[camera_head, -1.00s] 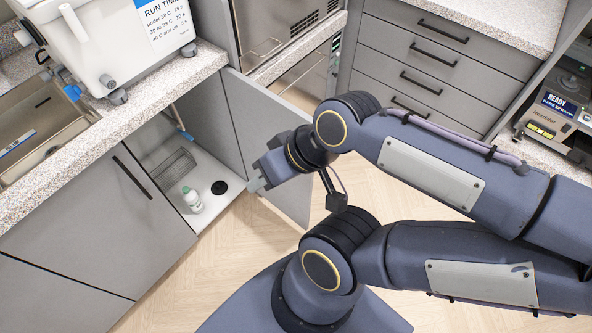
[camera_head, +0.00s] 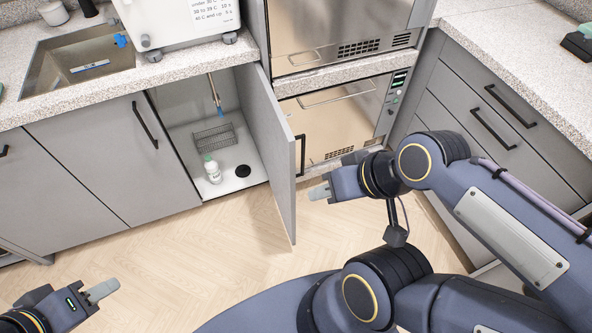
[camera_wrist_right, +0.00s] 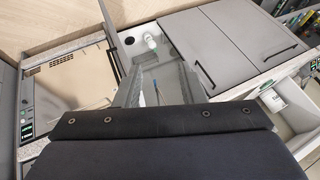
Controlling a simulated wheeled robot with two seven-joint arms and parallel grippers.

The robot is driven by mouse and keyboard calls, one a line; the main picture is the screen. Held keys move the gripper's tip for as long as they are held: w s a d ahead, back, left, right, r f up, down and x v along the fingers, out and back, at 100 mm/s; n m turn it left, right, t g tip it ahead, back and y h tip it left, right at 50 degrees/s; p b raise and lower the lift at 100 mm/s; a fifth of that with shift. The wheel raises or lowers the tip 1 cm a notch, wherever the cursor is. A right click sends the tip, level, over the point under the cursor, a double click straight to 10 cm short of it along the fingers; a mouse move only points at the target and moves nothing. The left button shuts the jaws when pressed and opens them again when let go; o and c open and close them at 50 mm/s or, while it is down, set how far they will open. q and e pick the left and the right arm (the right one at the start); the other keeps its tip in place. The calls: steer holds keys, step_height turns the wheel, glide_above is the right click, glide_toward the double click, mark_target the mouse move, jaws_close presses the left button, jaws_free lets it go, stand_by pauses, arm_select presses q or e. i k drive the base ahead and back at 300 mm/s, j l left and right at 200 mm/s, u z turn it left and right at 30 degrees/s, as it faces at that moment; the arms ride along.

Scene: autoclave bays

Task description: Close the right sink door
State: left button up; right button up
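The right sink door (camera_head: 268,150) is a grey panel standing wide open, swung out from the cabinet under the counter. Its black handle (camera_head: 301,155) is on the face turned to the right. My right gripper (camera_head: 319,191) is just right of the door, below the handle, pointing left; a small gap shows between them. It appears edge-on, so its opening is unclear. My left gripper (camera_head: 103,291) is low at the left, over the floor and far from the door, also seen edge-on.
The open cabinet holds a white bottle (camera_head: 212,169), a wire basket (camera_head: 214,135) and a black disc (camera_head: 243,171). The left sink door (camera_head: 118,155) is shut. An autoclave (camera_head: 335,122) stands right of the open door. The floor (camera_head: 200,250) in front is clear.

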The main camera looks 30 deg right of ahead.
mark_target(279, 142)
steer(key=i+l+u, duration=0.1)
steer(key=l, duration=0.5)
steer(key=i+l+u, duration=0.1)
steer(key=l, duration=0.5)
steer(key=i+l+u, duration=0.1)
steer(key=l, duration=0.5)
steer(key=k, duration=0.35)
steer(key=i+j+z, duration=0.1)
steer(key=i+j, duration=0.25)
steer(key=j, duration=0.15)
steer(key=z, duration=1.45)
